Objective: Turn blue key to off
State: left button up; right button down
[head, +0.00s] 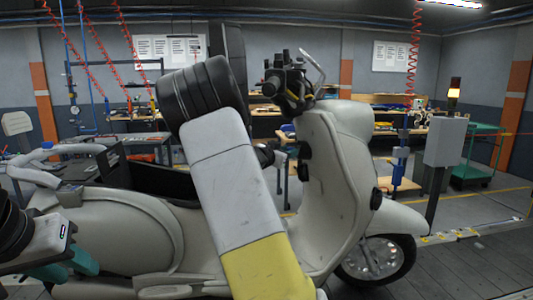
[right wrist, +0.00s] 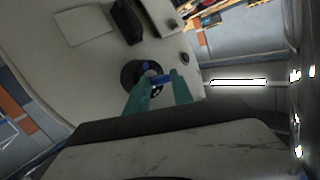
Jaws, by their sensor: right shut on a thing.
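The blue key (right wrist: 160,79) shows in the right wrist view, at a dark round ignition lock (right wrist: 129,73) on the scooter's pale front panel. My right gripper (right wrist: 160,86) has its two teal fingers on either side of the key and is shut on it. In the head view my right arm hides the key and the right gripper. The cream scooter (head: 335,190) stands across the head view. My left gripper (head: 72,266) is at the lower left beside the scooter's rear; its finger gap is not clear.
The scooter's handlebar (head: 290,80) rises above the front panel. A grey box on a post (head: 446,142) and a green cart (head: 480,150) stand at the right. Workbenches line the back. The slat floor at the lower right is clear.

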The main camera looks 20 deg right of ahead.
jog(key=shift+r+n+g+y, duration=0.1)
jog(key=shift+n+g+y, duration=0.2)
jog(key=shift+n, duration=0.2)
jog(key=c, duration=1)
grip_release()
jog(key=shift+y, duration=0.3)
jog(key=shift+s, duration=0.1)
jog(key=v, duration=0.8)
jog(key=shift+w+a, duration=0.1)
jog(key=shift+w, duration=0.1)
jog(key=shift+a, duration=0.1)
